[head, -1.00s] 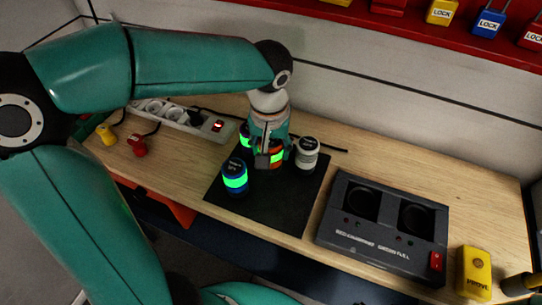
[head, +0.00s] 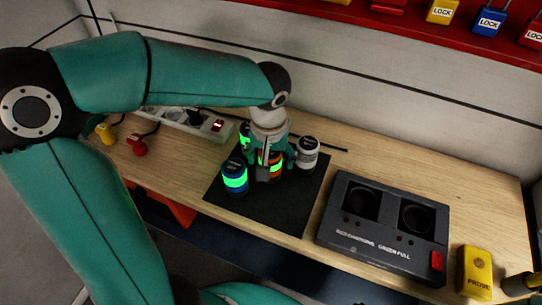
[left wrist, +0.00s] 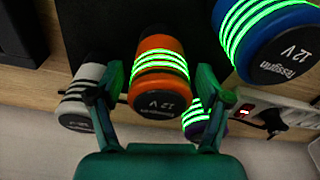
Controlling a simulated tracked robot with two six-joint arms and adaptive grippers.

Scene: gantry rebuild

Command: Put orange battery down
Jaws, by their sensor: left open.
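The orange battery (head: 276,159) stands on the black mat (head: 285,212), with its green bands lit. In the left wrist view the orange battery (left wrist: 158,62) lies between the two fingers of my left gripper (left wrist: 160,82). The fingers are apart, with a gap visible on at least the left side. In the head view my left gripper (head: 272,163) is over the orange battery and partly hides it. My right gripper does not show.
Close around stand a blue battery (head: 234,179), a white battery (head: 307,153) and a green-lit battery (head: 243,134), partly hidden behind. A charger (head: 382,228) with two empty wells is right of the mat; a power strip (head: 180,118) is behind left. The mat's front is clear.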

